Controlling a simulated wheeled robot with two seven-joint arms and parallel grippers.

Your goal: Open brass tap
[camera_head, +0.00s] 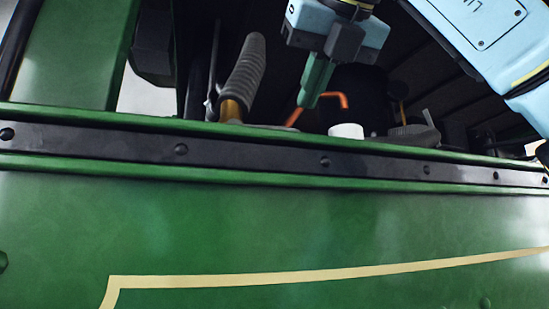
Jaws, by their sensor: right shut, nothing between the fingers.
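My right gripper (309,98) points down with its green fingers shut and empty, inside the tram opening behind the green side wall. No brass tap can be made out for certain. A small brass-coloured piece (399,90) shows in the dark to the right of the gripper, apart from it. An orange bent bar (341,97) shows just beside and behind the fingertips; I cannot tell whether they touch. A brass-coloured collar (231,110) sits under a grey ribbed handle (247,68) left of the gripper. My left gripper is out of view.
The green side wall (250,230) with its riveted black strip (250,158) fills the lower view and hides what lies below its top edge. A white cylinder (346,131) and a grey rounded part (412,133) stand just behind that edge. A green post (80,55) rises at left.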

